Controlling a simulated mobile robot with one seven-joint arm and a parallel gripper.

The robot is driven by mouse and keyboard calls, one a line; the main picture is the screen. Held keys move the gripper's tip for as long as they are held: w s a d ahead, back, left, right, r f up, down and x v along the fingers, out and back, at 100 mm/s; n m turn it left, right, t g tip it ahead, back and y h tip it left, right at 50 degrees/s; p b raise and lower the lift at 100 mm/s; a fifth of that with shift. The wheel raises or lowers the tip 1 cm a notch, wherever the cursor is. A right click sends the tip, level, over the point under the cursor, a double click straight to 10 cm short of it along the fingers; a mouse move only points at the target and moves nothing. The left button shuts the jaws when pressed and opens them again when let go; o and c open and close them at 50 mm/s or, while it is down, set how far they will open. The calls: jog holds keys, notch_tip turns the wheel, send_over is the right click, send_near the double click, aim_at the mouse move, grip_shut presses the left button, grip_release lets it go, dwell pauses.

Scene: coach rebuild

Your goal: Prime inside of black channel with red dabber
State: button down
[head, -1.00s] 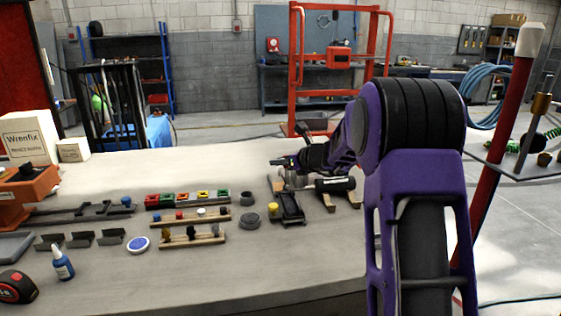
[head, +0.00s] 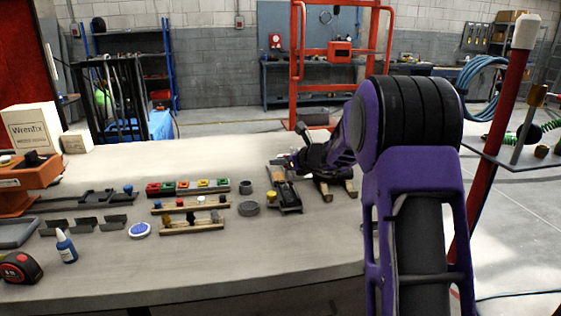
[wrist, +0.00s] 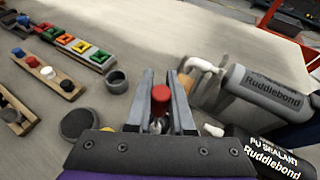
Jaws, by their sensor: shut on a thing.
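My gripper (wrist: 160,105) is shut on a red-topped piece, which looks like the red dabber (wrist: 160,93). It sits upright between the two grey fingers, and its lower part is partly hidden. In the head view my gripper is over the right part of the bench, mostly hidden by my dark wrist. Several short dark channel pieces (head: 83,225) lie in a row at the left of the bench. I cannot tell which one is the black channel. They are well apart from my gripper and do not show in the wrist view.
A grey Ruddlebond cartridge (wrist: 262,92) and a black sealant cartridge (wrist: 265,155) lie right of my gripper. A grey ring (wrist: 116,82) and a dark disc (wrist: 76,123) are left of it.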

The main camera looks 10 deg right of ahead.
jog(key=shift+s+r, duration=0.15)
jog(key=shift+r, duration=0.05)
notch_tip(320, 180, up, 8)
jog(key=p, duration=0.6)
jog(key=shift+f, duration=0.15)
dwell(0.6)
